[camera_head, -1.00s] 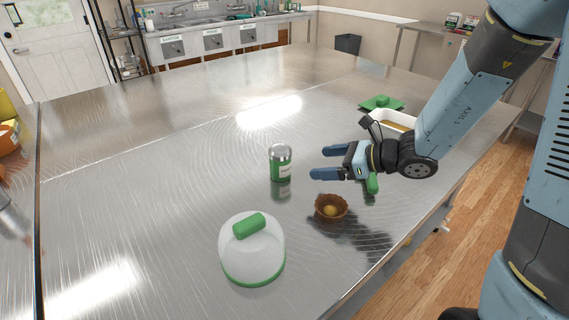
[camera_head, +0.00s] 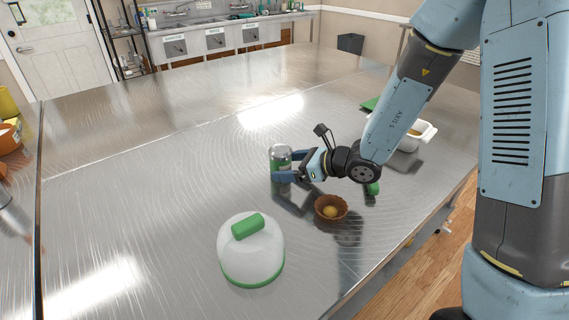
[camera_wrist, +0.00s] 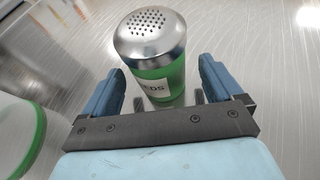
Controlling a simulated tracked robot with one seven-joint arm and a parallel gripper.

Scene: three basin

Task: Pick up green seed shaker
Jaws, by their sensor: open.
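The green seed shaker (camera_head: 279,156) stands upright on the metal table, with a silver perforated lid and a green body. In the wrist view the shaker (camera_wrist: 152,45) is between the two blue fingers, its lid towards the top and part of its label showing. My gripper (camera_head: 288,172) is open with its fingers on either side of the shaker. In the wrist view there is a gap between my gripper's fingers (camera_wrist: 158,88) and the shaker on both sides. The shaker's lower body is partly hidden by the fingers in the head view.
A brown bowl (camera_head: 330,208) with a yellowish item sits just in front of my gripper. A white dome with green handle and rim (camera_head: 252,252) stands front left. A white container (camera_head: 424,131) and green object (camera_head: 370,104) are at right.

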